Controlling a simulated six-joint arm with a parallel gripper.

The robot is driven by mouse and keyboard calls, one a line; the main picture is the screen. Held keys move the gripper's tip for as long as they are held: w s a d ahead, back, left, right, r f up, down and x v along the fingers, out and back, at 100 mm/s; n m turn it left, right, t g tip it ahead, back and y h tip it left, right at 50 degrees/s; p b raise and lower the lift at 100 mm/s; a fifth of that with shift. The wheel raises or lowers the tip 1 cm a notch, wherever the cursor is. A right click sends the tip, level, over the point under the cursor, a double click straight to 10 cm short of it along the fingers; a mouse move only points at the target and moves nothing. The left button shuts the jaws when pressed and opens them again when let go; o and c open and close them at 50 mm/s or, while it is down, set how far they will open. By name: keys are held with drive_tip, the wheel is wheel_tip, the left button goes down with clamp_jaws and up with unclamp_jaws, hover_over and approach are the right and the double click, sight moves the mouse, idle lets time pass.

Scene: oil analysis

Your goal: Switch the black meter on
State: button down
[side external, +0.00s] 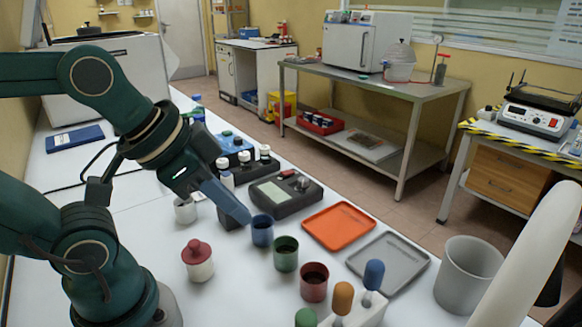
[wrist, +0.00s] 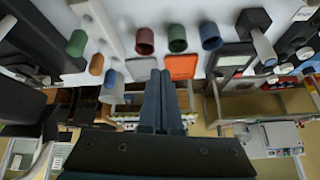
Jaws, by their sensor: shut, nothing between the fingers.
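The black meter (side external: 296,202) lies on the white table with a pale grey-green screen and a dark knob on its top. Its screen is too small to read. The meter also shows in the wrist view (wrist: 232,72), right of the fingers. My gripper (side external: 248,219) is shut and empty. It points down and right in the side view, its tips apart from the meter's knob and, in the picture, just by the rim of the blue cup (side external: 262,236). In the wrist view its two fingers (wrist: 161,75) lie together, pointing toward the orange tray.
A green cup (side external: 286,257) and a dark red cup (side external: 314,287) stand in line with the blue cup. An orange tray (side external: 338,226) and a grey tray (side external: 410,270) lie beyond them. A white jar with a red lid (side external: 198,262) stands left. Small bottles stand behind the meter.

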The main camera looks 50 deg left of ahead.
drive_tip(key=w+a+r+m+t, duration=0.1)
drive_tip(key=w+a+r, duration=0.2)
drive_tip(key=w, duration=0.4)
drive_tip(key=w+a+r+m, duration=0.1)
drive_tip(key=w+a+r, duration=0.2)
drive_tip(key=w, duration=0.4)
drive_tip(key=w+a+f+n, duration=0.2)
drive_tip(key=a+f, duration=0.1)
drive_tip(key=a, duration=0.6)
drive_tip(key=w+a+f+n, duration=0.2)
drive_tip(key=a+f, duration=0.1)
drive_tip(key=a, duration=0.6)
drive_tip(key=shift+y, duration=0.3)
drive_tip(key=shift+d+f, duration=0.1)
drive_tip(key=shift+f, duration=0.05)
hover_over(287, 172)
drive_tip(key=s, duration=0.2)
wheel_tip(287, 172, down, 8)
drive_tip(key=shift+w+r, duration=0.1)
wheel_tip(287, 172, down, 2)
drive_tip(key=shift+f, duration=0.1)
drive_tip(key=shift+s+f, duration=0.3)
drive_tip(key=shift+f, duration=0.55)
